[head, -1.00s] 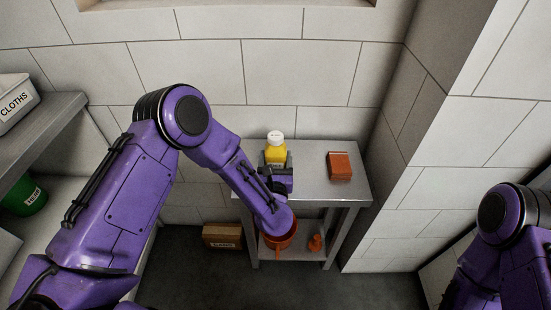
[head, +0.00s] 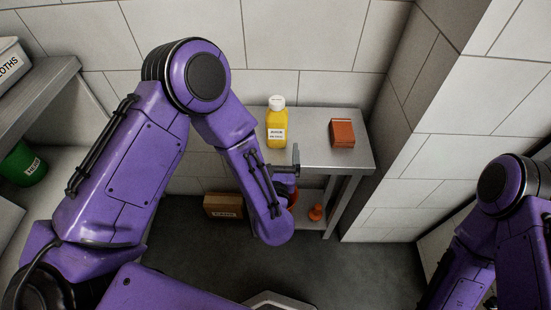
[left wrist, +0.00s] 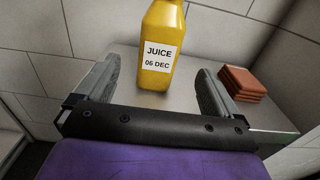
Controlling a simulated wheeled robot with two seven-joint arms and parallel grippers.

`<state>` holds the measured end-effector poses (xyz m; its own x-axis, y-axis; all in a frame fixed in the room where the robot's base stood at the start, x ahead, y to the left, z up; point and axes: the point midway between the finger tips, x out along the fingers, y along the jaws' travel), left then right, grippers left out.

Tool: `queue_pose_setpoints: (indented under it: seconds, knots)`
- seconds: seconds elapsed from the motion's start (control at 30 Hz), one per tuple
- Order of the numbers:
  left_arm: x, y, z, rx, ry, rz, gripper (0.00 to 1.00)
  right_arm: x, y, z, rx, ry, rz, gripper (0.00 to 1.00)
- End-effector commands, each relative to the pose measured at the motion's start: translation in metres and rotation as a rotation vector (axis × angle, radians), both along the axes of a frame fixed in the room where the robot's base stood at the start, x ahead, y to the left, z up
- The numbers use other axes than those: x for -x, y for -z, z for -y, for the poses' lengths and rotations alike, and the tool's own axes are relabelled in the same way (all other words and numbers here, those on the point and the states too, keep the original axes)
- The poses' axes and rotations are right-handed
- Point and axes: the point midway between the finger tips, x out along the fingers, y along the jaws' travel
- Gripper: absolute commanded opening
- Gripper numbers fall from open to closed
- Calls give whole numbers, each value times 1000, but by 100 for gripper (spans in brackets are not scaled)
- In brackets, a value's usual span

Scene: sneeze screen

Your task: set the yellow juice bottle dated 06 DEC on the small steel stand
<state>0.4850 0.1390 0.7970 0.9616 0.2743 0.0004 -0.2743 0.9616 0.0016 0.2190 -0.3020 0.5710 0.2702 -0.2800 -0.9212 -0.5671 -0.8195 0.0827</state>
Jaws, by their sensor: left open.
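The yellow juice bottle (head: 276,124) with a white cap stands upright on the small steel stand (head: 318,153). In the left wrist view the bottle (left wrist: 154,78) carries a white label reading JUICE 06 DEC. My left gripper (head: 291,160) is at the front edge of the stand, in front of the bottle. In the left wrist view its two fingers (left wrist: 158,92) are spread apart, with the bottle beyond them and a gap between. My right arm shows at the lower right, but its gripper is out of view.
A stack of reddish-brown blocks (head: 342,133) lies on the stand's top, right of the bottle. An orange item (head: 315,212) sits on its lower shelf. A cardboard box (head: 223,205) is on the floor at left. A green tub (head: 22,165) and CLOTHS bin (head: 10,65) are far left.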

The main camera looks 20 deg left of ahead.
Motion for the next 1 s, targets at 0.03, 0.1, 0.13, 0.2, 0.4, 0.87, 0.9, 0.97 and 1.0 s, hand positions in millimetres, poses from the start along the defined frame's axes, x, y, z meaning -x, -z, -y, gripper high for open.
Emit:
queue_pose_setpoints:
  seconds: [0.03, 0.1, 0.13, 0.2, 0.4, 0.87, 0.9, 0.97, 1.0]
  knots:
    - [7, 1, 3, 0, 3, 1, 95, 0, 3, 0, 0, 0, 0, 43]
    - [15, 1, 5, 1, 1, 1, 95, 0, 4, 0, 0, 0, 0, 43]
    - [17, 0, 5, 0, 1, 1, 95, 0, 5, 0, 0, 0, 0, 43]
    - [20, 0, 6, 0, -1, 1, 95, 0, 5, 0, 0, 0, 0, 43]
    - [20, 0, 6, 0, -1, 0, 95, 0, 4, 0, 0, 0, 0, 43]
    - [155, 191, -109, -1783, 839, -1045, 95, 0, 4, 0, 0, 0, 0, 43]
    - [181, 204, -123, -1922, 1014, -1106, 95, 0, 4, 0, 0, 0, 0, 43]
    - [215, 217, -140, -2074, 1260, -1155, 95, 0, 4, 0, 0, 0, 0, 43]
    - [233, 223, -148, -2140, 1399, -1165, 95, 0, 4, 0, 0, 0, 0, 43]
